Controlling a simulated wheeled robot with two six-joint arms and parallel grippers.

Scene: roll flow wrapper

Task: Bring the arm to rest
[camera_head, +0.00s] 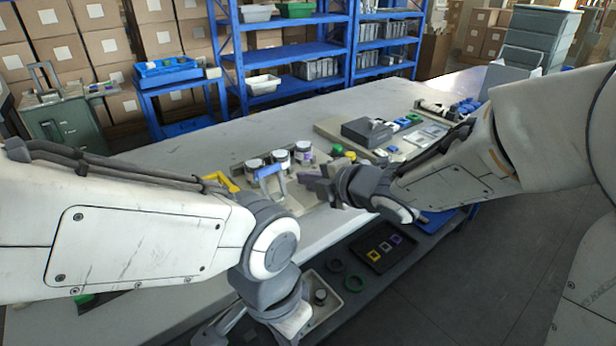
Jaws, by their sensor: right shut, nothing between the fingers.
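My right arm comes in from the right, and its gripper (318,183) is shut and empty. It is over the front part of the grey table (200,150), just right of a blue-handled piece (268,176). My left arm comes in from the left and bends down at the front edge of the table. My left gripper (215,335) is low at the bottom edge of the view, partly cut off, and its fingers cannot be made out clearly.
Several jars (280,159) and a yellow bracket (220,182) stand on the table near my right gripper. A grey machine (368,132) with buttons is further right. A lower shelf holds a white bin (322,298) and a black tray (383,247). The table's left part is clear.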

